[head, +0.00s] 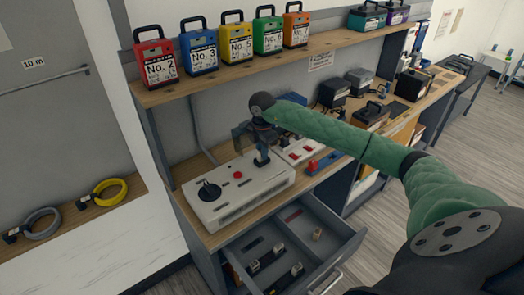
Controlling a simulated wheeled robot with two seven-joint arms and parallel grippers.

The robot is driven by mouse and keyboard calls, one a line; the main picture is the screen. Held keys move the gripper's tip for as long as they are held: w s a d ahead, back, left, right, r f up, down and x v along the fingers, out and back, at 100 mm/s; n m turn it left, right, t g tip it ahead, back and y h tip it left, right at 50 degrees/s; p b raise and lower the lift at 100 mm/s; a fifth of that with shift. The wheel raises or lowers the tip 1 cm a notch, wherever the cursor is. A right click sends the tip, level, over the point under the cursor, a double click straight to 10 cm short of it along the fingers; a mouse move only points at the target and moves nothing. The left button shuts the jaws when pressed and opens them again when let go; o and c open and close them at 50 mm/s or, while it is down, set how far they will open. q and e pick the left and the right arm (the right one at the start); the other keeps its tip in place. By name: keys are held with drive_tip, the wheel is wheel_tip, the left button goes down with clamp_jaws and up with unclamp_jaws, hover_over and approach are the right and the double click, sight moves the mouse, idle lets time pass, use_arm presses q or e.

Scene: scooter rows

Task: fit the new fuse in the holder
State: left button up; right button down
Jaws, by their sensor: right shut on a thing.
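My right gripper (260,148) is over the back right part of a pale grey box (240,196), pointing down. It is shut on a small dark thing (262,160), partly hidden by the fingers. I cannot tell whether this is the fuse, or whether it touches the box. The box has a black round knob (208,192) and a red button (238,174). I cannot make out the fuse holder. My left gripper is not in view.
An open drawer (340,250) below the bench holds several dark items and a small tan block (317,233). A white panel with red parts (302,150) lies right of the gripper. Numbered battery cases (155,63) line the shelf above. Cable coils (102,193) lie at left.

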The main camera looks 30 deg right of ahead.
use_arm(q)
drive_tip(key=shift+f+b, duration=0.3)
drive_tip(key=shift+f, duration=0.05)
use_arm(e)
drive_tip(key=shift+f, duration=0.5)
drive_tip(key=c, duration=1.2)
unclamp_jaws()
drive_tip(key=shift+c, duration=0.2)
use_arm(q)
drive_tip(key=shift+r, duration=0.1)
use_arm(e)
wheel_tip(320, 180, up, 6)
drive_tip(key=shift+r+b, duration=0.25)
drive_tip(key=shift+b, duration=0.95)
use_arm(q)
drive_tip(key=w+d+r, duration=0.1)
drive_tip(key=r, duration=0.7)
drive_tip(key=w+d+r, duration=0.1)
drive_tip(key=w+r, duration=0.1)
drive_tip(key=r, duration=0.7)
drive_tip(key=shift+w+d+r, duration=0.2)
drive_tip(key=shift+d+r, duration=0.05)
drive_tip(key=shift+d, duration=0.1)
use_arm(e)
drive_tip(key=shift+r, duration=0.65)
